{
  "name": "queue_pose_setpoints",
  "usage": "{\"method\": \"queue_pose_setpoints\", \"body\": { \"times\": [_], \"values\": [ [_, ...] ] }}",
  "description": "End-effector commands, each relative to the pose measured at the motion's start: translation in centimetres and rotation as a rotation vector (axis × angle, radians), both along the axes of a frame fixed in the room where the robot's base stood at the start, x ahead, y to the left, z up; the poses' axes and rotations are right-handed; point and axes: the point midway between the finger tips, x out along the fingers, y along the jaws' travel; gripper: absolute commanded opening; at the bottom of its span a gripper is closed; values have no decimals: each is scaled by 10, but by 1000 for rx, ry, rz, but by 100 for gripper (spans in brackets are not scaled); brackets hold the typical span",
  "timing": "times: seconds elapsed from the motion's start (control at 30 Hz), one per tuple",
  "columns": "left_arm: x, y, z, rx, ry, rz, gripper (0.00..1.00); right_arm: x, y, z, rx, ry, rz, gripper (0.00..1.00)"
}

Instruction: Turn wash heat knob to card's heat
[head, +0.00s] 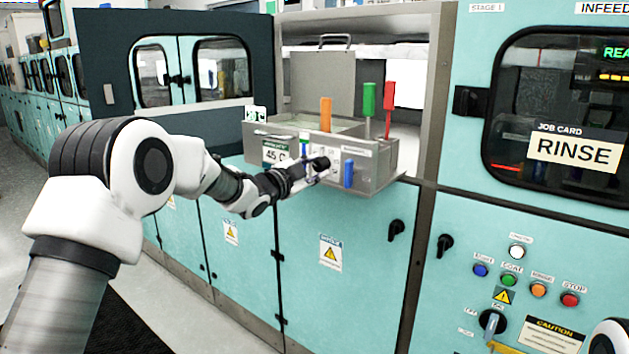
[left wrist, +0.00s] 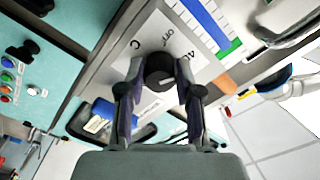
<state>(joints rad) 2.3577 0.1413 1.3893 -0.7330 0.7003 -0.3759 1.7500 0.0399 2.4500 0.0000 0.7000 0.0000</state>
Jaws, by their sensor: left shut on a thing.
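My left gripper (head: 312,168) is shut on a black round knob (head: 321,163) on the front of the grey metal module. In the left wrist view the knob (left wrist: 159,72) sits between the two fingertips, with a pale pointer mark on its face. The job card (head: 571,149) on the right window reads "RINSE". My right gripper is not in view.
Orange (head: 325,114), green (head: 369,98) and red (head: 389,95) handles stand up from the module (head: 375,172). A button panel (head: 509,280) is at the lower right. Floor is free at lower left.

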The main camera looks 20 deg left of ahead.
Motion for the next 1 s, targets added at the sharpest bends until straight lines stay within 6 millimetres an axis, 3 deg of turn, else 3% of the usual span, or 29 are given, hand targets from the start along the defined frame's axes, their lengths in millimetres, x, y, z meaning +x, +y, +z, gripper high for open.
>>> {"method": "queue_pose_setpoints", "body": {
  "times": [0.03,0.5,1.0],
  "values": [
    [0,0,-3,38,-18,0,0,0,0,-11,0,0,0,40],
    [0,1,-2,458,-170,1,0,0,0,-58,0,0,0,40],
    [0,0,2,781,-285,0,0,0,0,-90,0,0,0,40]
  ]
}}
